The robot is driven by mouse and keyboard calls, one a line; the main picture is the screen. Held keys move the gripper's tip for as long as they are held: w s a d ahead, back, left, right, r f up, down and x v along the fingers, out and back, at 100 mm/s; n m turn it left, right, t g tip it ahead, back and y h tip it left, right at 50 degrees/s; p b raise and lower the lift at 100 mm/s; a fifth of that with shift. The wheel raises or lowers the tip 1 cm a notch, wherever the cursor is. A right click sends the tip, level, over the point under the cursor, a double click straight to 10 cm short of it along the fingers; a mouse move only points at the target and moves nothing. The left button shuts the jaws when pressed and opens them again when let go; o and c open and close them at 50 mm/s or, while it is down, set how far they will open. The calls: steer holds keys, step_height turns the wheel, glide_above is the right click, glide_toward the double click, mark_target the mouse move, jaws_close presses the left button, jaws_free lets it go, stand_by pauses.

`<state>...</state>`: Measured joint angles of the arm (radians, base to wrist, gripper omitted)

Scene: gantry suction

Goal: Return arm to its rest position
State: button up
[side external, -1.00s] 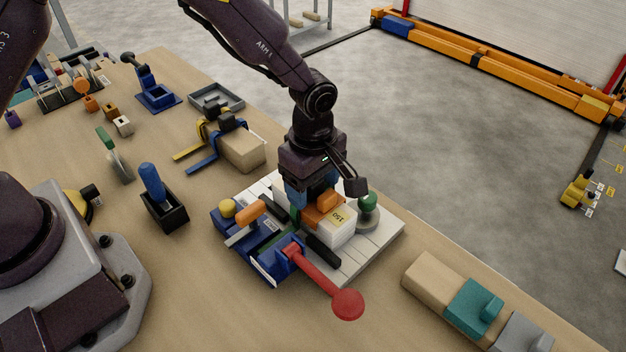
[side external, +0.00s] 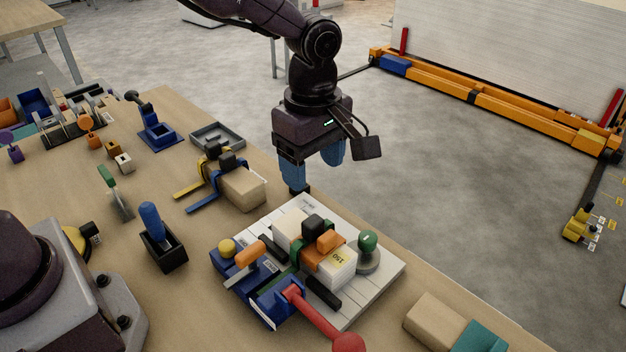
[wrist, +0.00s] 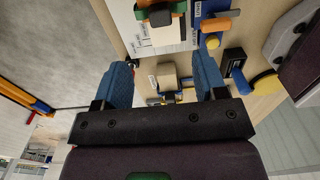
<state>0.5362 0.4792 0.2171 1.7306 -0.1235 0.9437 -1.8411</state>
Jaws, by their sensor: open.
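My gripper (side external: 312,172) is raised above the far edge of the workbench in the side view, beyond the white slatted board (side external: 380,273). Its blue fingers are apart with nothing between them. In the wrist view the two blue fingers (wrist: 162,80) are also spread wide and empty. On the board sits a white block marked 150 (side external: 334,266) with orange and black pieces on top, and it stands apart from my gripper. A green-knobbed grey piece (side external: 368,250) stands beside it.
A blue clamp with a red lever (side external: 312,315) sits at the board's near side. A strapped cardboard box (side external: 243,190), a grey tray (side external: 218,136) and a blue-handled black holder (side external: 165,248) stand on the bench (side external: 190,310). Open floor lies beyond the bench.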

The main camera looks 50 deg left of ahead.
steer(key=shift+r, duration=0.15)
steer(key=s+a+r+m+t, duration=0.2)
steer(key=s+a+r+m, duration=0.4)
steer(key=s+m, duration=0.3)
steer(key=s+a+r+m+t, duration=0.3)
steer(key=s+a+r+m, duration=0.4)
steer(key=s+a+m, duration=0.2)
steer(key=shift+s+t, duration=0.3)
steer(key=shift+s, duration=0.45)
